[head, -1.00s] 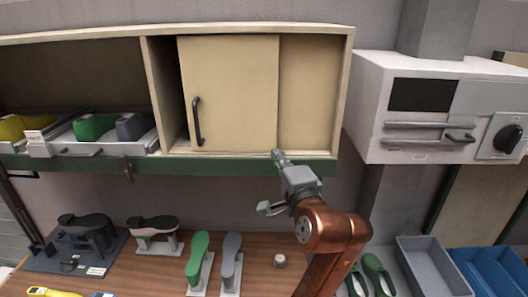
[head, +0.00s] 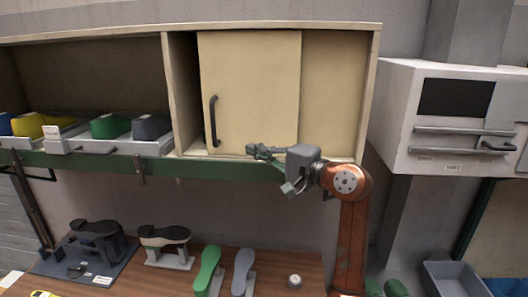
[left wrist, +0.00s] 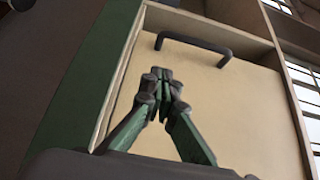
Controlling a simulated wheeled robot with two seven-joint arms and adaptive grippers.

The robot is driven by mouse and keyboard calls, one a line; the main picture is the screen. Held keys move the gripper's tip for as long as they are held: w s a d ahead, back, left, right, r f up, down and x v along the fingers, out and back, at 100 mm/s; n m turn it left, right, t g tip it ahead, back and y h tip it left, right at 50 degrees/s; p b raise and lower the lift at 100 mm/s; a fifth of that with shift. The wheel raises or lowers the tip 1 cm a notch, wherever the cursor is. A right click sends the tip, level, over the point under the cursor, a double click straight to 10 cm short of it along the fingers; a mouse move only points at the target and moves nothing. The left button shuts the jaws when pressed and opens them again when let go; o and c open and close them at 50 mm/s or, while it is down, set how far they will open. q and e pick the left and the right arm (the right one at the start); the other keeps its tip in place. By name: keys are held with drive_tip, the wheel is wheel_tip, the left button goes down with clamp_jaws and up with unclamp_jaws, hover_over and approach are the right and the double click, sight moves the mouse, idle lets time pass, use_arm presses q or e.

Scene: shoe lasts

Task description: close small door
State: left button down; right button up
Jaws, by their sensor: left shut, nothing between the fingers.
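The small door (head: 262,80) is a beige sliding panel in the wall cabinet, with a dark vertical handle (head: 213,121) near its left edge. A narrow dark gap shows between the door's left edge and the cabinet's divider (head: 182,100). My left gripper (head: 254,150) is shut and empty at the door's lower edge, pointing left, to the right of and below the handle. In the left wrist view, the shut green fingers (left wrist: 161,78) lie in front of the door panel (left wrist: 235,105), with the handle (left wrist: 195,43) beyond the tips. Contact with the door cannot be told. My right gripper is not in view.
A green rail (head: 100,163) runs under the cabinet. Left of the divider is an open shelf with colored shoe lasts (head: 110,126) in trays. More lasts stand on the wooden bench (head: 130,280) below. A white machine (head: 400,110) is at the right.

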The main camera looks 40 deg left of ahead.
sight(240, 145)
use_arm(q)
drive_tip(key=a+p, duration=0.1)
drive_tip(key=a, duration=0.4)
drive_tip(key=shift+s+a+r, duration=0.1)
drive_tip(key=shift+a, duration=0.05)
drive_tip(key=shift+s+a+p, duration=0.5)
drive_tip(key=shift+s+a, duration=0.25)
drive_tip(key=shift+a, duration=0.05)
drive_tip(key=shift+s+a, duration=0.3)
drive_tip(key=shift+s, duration=0.1)
drive_tip(key=shift+a, duration=0.1)
